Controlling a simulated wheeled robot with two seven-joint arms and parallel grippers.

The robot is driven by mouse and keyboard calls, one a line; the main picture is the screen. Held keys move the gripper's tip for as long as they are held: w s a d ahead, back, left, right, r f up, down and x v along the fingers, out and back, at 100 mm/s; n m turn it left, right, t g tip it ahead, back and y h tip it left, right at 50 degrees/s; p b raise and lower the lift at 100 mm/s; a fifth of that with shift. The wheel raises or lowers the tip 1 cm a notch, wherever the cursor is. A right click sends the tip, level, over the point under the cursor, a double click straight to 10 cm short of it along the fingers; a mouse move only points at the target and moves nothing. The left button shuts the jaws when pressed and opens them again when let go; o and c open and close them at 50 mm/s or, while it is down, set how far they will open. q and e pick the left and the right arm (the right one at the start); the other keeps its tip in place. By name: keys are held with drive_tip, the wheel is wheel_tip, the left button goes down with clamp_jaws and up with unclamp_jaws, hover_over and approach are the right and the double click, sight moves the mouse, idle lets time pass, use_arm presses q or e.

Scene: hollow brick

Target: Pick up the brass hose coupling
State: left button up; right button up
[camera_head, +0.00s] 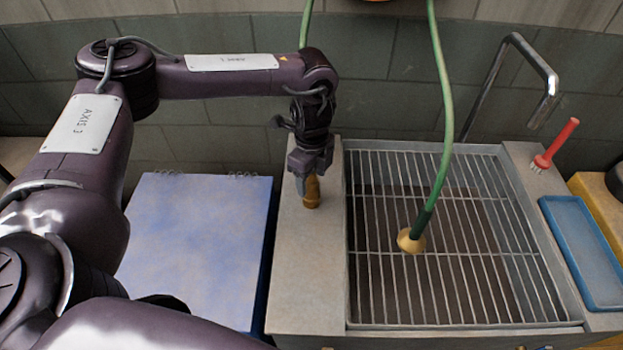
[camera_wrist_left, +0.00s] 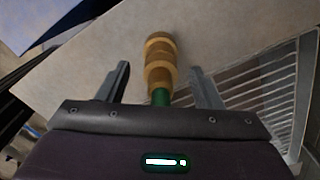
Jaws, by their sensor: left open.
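The brass hose coupling (camera_head: 312,194) is on the stone ledge left of the sink, just below my left gripper (camera_head: 309,178). In the left wrist view the ribbed brass coupling (camera_wrist_left: 160,58) has a green piece at its near end. My left gripper (camera_wrist_left: 162,90) is open there, with one finger on each side of the green end and a gap on both sides. The gripper body hides the rest of the green piece. My right gripper is in neither view.
A green hose (camera_head: 444,110) with a brass nozzle (camera_head: 411,241) hangs over the sink's wire grid (camera_head: 400,288). A blue notepad (camera_head: 195,250) lies left of the ledge (camera_head: 305,270). A faucet (camera_head: 490,80), red brush (camera_head: 556,143) and blue tray (camera_head: 583,250) are at right.

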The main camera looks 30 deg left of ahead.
use_arm(q)
drive_tip(key=shift+f, duration=0.85)
drive_tip(key=shift+c, duration=0.4)
drive_tip(key=c, duration=1)
drive_tip(key=shift+r, duration=0.1)
drive_tip(key=shift+c, duration=0.2)
drive_tip(key=shift+r, duration=0.1)
